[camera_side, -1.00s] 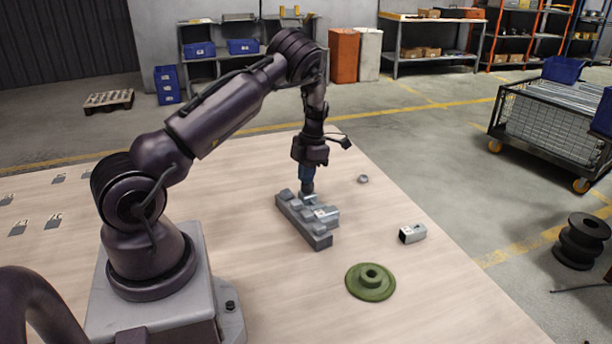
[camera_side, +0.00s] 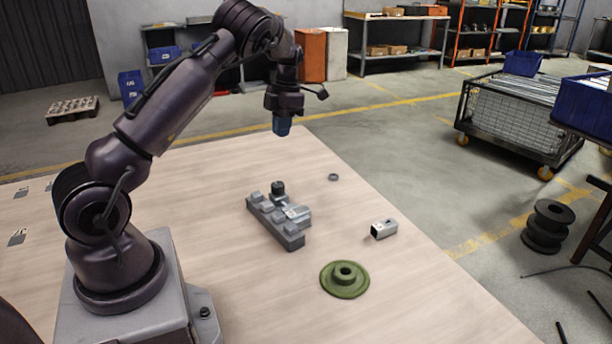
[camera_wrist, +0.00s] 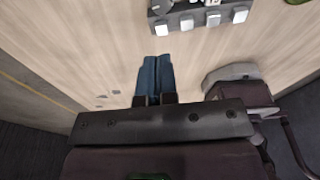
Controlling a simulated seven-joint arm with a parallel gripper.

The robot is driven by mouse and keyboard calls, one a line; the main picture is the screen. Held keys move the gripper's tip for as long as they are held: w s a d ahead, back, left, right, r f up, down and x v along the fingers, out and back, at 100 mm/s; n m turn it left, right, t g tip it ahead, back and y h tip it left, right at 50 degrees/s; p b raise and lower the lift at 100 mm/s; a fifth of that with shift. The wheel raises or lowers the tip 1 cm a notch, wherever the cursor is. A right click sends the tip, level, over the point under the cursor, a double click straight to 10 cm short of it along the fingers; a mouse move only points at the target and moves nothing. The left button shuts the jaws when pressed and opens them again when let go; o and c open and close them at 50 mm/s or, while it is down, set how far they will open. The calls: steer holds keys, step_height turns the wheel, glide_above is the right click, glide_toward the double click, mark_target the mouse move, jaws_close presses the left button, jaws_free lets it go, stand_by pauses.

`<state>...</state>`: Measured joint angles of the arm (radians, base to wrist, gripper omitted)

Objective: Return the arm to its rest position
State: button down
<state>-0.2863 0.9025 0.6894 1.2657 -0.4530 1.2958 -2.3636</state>
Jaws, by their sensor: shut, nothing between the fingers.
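My gripper (camera_side: 282,127) hangs in the air above the far part of the table, pointing down. Its blue fingers are shut with nothing between them, and they also show in the wrist view (camera_wrist: 155,75). A grey block fixture (camera_side: 274,222) with several raised blocks lies on the table below and apart from the gripper. Its near end shows at the top of the wrist view (camera_wrist: 200,20). A dark round piece (camera_side: 278,188) stands at the fixture's far end, and a galvanized piece sits against its right side.
A green flanged disc (camera_side: 344,279), a square metal tube (camera_side: 383,229) and a small ring (camera_side: 333,177) lie on the wooden table (camera_side: 420,300). A wire cart (camera_side: 515,115) and a black spool (camera_side: 548,226) stand on the floor beyond. The air around the gripper is clear.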

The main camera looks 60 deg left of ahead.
steer(key=s+d+r+n+t, duration=0.2)
steer(key=s+d+r+n, duration=0.3)
steer(key=d+n, duration=0.5)
steer(key=s+d+r+n+t, duration=0.3)
steer(key=s+d+r+n, duration=0.2)
steer(key=d+n, duration=0.5)
steer(key=s+d+r+n+t, duration=0.2)
steer(key=s+d+r+n, duration=0.3)
steer(key=d+n, duration=0.6)
steer(key=s+n, duration=0.2)
steer(key=shift+s+r+n+t+y, duration=0.25)
steer(key=shift+r+n+t+y, duration=0.05)
steer(key=shift+n, duration=0.1)
steer(key=shift+d, duration=0.1)
